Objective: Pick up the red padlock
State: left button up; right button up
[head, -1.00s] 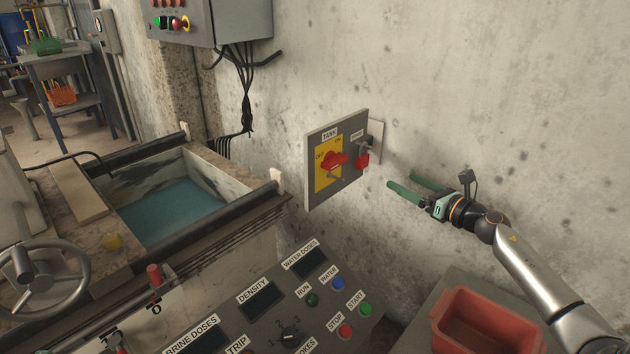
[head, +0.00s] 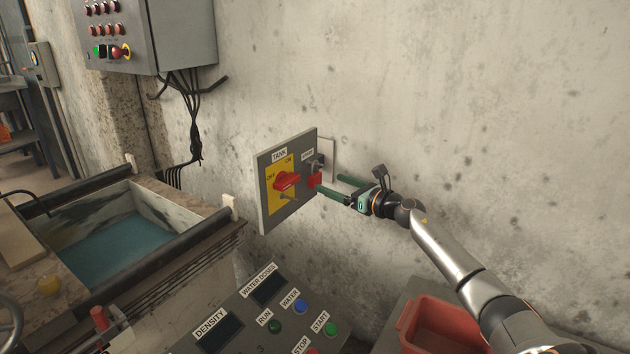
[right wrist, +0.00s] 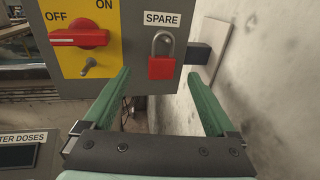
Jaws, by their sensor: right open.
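The red padlock (head: 315,180) hangs by its shackle under the SPARE label on the right part of the grey switch panel. In the right wrist view the padlock (right wrist: 161,68) has a red body and a grey shackle, and hangs upright. My right gripper (head: 331,186) is open, its green fingers pointing at the panel. In the right wrist view the fingers of the gripper (right wrist: 160,85) lie to either side of and a little below the padlock, with nothing between them. I cannot tell whether either finger touches it. My left gripper is not in view.
A red rotary switch (head: 287,181) on a yellow plate sits left of the padlock. A dark block (right wrist: 199,55) sticks out right of it, near the wall. Below are a button console (head: 250,318) and a red bin (head: 408,325).

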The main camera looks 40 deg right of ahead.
aim_at(318, 177)
jog(key=shift+w+b, duration=0.75)
jog(key=shift+w, duration=1.35)
jog(key=shift+w+a, duration=0.1)
jog(key=shift+w, duration=0.45)
jog(key=shift+c, duration=0.3)
grip_shut()
